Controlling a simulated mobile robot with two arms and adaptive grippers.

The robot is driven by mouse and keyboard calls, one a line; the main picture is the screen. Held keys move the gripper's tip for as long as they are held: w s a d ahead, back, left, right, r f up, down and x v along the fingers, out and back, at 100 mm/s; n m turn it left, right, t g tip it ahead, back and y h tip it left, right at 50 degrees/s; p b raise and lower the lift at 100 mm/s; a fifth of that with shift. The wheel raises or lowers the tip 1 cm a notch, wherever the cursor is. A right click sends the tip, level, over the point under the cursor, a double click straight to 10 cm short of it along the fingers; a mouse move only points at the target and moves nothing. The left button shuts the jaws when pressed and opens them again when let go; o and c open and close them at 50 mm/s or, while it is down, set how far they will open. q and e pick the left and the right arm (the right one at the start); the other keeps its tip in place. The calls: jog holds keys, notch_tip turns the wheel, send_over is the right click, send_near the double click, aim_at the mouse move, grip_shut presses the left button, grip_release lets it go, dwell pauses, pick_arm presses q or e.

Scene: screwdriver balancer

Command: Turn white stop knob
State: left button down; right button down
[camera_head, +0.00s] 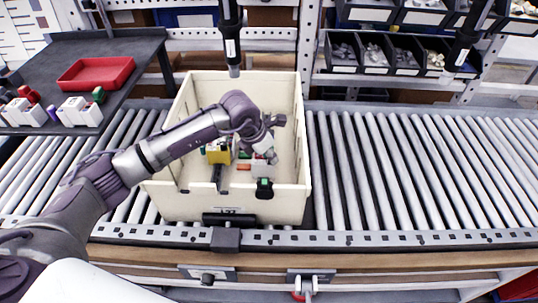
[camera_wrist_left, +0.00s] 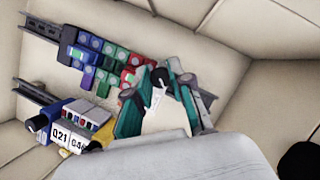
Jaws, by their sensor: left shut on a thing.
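My left gripper (camera_head: 268,155) reaches down into a cream bin (camera_head: 168,203) on the roller conveyor. In the left wrist view its teal-padded fingers (camera_wrist_left: 162,88) are shut on a small white part (camera_wrist_left: 156,98) with a round black piece beside it. This looks like the white stop knob, but the fingers cover most of it. A row of red, green and blue buttons (camera_wrist_left: 108,52) lies close beside the fingers. A yellow and grey box (camera_wrist_left: 88,122) with labels sits to the left of the fingers. My right gripper is not in view.
The bin's walls stand close around my left gripper. A black hanging tool (camera_head: 231,45) is above the bin's back edge. A red tray (camera_head: 95,73) lies on the dark table at left. The conveyor rollers (camera_head: 420,170) to the right are clear.

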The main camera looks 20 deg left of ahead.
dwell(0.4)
pick_arm(q)
jog(key=c, duration=1)
grip_release()
jog(key=shift+r, duration=0.1)
jog(key=v, duration=1.2)
